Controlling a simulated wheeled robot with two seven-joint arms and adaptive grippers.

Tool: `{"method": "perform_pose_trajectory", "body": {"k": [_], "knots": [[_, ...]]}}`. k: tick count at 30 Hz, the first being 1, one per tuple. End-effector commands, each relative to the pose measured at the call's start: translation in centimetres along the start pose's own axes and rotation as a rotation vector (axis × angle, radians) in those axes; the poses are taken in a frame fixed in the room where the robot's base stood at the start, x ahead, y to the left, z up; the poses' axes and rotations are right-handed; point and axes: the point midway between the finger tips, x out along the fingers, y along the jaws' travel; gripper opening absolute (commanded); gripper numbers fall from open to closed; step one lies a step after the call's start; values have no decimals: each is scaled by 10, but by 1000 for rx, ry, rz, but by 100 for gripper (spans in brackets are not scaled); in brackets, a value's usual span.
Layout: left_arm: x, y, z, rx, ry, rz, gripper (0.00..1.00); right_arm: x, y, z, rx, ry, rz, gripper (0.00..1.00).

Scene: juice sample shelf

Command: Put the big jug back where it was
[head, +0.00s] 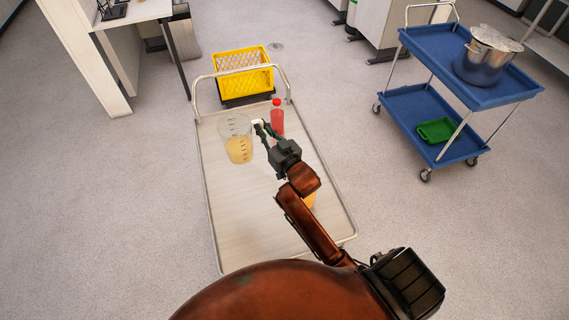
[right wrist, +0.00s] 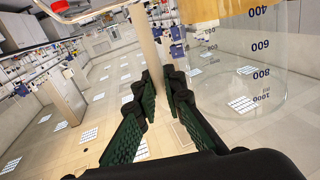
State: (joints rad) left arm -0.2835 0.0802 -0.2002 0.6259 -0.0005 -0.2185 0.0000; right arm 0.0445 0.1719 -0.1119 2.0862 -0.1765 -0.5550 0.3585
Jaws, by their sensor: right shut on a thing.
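The big jug (head: 238,138) is a clear measuring jug with dark scale marks and orange juice in its lower part. It is at the far left part of the pale cart (head: 242,215). My right gripper (head: 261,128) is at the jug's right side, shut on its handle. In the right wrist view, the two fingers (right wrist: 165,78) close on a pale upright piece, and the jug's clear wall (right wrist: 250,75) with its numbers stands just right of them. I cannot tell whether the jug's base touches the cart. My left gripper is not in view.
A red bottle (head: 277,120) stands close to the right of my gripper. An orange thing (head: 310,200) is mostly hidden behind my right arm. A yellow crate (head: 243,73) is beyond the cart's rail. The cart's near left surface is clear. A blue trolley (head: 440,60) is at right.

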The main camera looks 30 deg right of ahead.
Motion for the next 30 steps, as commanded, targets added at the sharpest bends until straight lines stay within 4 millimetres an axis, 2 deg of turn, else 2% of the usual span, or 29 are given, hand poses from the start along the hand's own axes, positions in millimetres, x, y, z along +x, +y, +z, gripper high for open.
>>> {"method": "perform_pose_trajectory", "body": {"k": [1, 7, 12, 15, 18, 21, 30], "knots": [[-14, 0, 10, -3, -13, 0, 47, 4, 25, -4, -8, 3, 6, 0], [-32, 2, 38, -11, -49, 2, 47, 9, 98, 5, 1, 5, 22, 0], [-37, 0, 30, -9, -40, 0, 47, 7, 151, 10, 4, 8, 43, 0], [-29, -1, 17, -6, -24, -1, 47, 5, 177, 24, 7, 10, 54, 0], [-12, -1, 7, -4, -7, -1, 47, 4, 191, 49, 12, 13, 61, 0], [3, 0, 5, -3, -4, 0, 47, 4, 197, 70, 13, 14, 63, 0], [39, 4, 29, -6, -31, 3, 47, 3, 202, 126, 12, 15, 64, 0]]}}
